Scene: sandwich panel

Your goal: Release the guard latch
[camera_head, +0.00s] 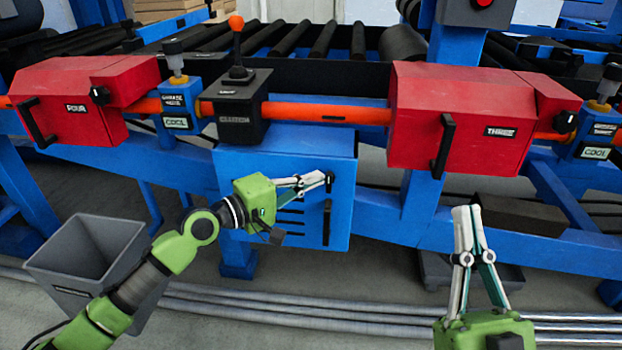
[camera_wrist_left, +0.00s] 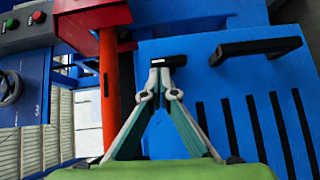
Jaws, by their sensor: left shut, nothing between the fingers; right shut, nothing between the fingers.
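The guard is a blue slotted panel (camera_head: 257,166) below the orange pipe. A small black latch (camera_wrist_left: 168,61) sits at its upper edge, and a black bar handle (camera_wrist_left: 255,48) stands beside it; the handle (camera_head: 327,222) also shows below the fingertips in the head view. My left gripper (camera_head: 324,180) is shut and empty. Its fingertips (camera_wrist_left: 167,75) are at the latch in the left wrist view and cover part of it; I cannot tell whether they touch. My right gripper (camera_head: 467,212) is shut and empty, in front of the frame at the right, away from the panel.
Two red boxes, FOUR (camera_head: 72,102) and THREE (camera_head: 470,115), sit on the orange pipe (camera_head: 325,114). A black lever unit (camera_head: 235,100) stands above the panel. A grey bin (camera_head: 85,255) is on the floor at left. Silver pipes (camera_head: 330,315) run along the floor.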

